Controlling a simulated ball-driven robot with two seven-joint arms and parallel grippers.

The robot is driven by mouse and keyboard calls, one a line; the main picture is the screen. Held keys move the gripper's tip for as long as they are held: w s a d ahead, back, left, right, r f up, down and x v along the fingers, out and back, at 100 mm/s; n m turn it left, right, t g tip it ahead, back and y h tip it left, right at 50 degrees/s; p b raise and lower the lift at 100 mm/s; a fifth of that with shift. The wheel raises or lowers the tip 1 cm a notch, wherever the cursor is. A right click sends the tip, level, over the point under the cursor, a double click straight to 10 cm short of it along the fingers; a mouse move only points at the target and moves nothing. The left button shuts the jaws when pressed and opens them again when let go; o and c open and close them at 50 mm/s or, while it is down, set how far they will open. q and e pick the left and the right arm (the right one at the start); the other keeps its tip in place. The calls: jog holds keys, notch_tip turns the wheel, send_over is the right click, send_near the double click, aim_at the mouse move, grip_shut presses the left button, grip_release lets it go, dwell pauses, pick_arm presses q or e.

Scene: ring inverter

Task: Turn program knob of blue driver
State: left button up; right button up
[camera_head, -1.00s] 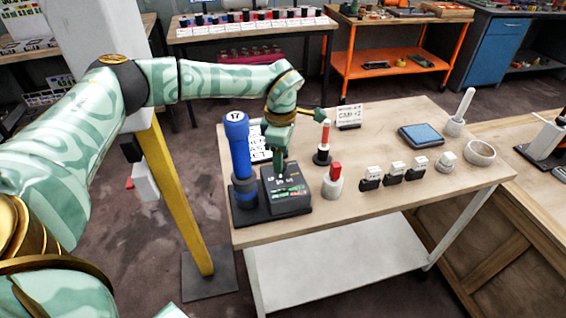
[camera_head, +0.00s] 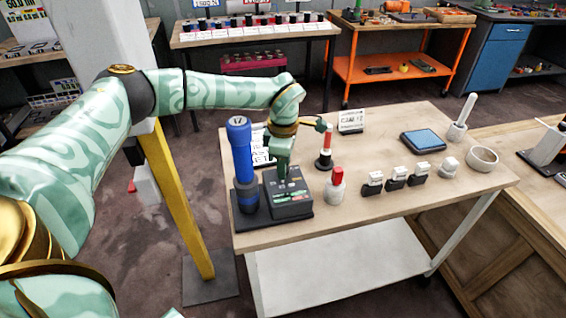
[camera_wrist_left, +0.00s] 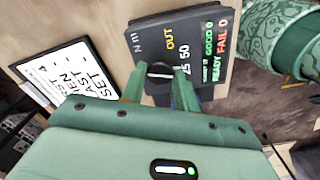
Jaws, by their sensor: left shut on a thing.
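The blue driver (camera_head: 241,155) stands upright at the left end of the table, beside a dark box (camera_head: 298,208) with printed white, yellow and green labels. My left gripper (camera_head: 283,178) points down onto the top of this box. In the left wrist view its fingers (camera_wrist_left: 160,78) are shut on a small dark round knob (camera_wrist_left: 160,69), next to the "OUT" and "25 50" markings on the box (camera_wrist_left: 195,20). The fingers hide part of the knob, so its setting cannot be read. My right gripper is in neither view.
A red-topped white holder (camera_head: 336,190) and a red-and-white post (camera_head: 326,142) stand close right of the box. Farther right are several small white-and-black blocks (camera_head: 396,178), a blue pad (camera_head: 424,140) and a white bowl (camera_head: 482,157). The table's front edge is near the box.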

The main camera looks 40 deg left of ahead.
pick_arm(q)
jog(key=shift+r+n+p, duration=0.25)
jog(key=shift+n+p, duration=0.35)
jog(key=shift+p, duration=0.1)
jog(key=n+p, duration=0.9)
jog(key=n, duration=0.1)
jog(key=shift+p, duration=0.35)
jog(key=shift+f+n+p, duration=0.2)
jog(key=shift+n+p, duration=0.9)
jog(key=shift+n, duration=1)
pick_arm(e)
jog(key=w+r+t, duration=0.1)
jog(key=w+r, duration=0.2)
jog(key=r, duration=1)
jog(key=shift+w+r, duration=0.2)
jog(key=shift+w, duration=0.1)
pick_arm(q)
jog(key=o, duration=1)
jog(key=shift+c, duration=0.2)
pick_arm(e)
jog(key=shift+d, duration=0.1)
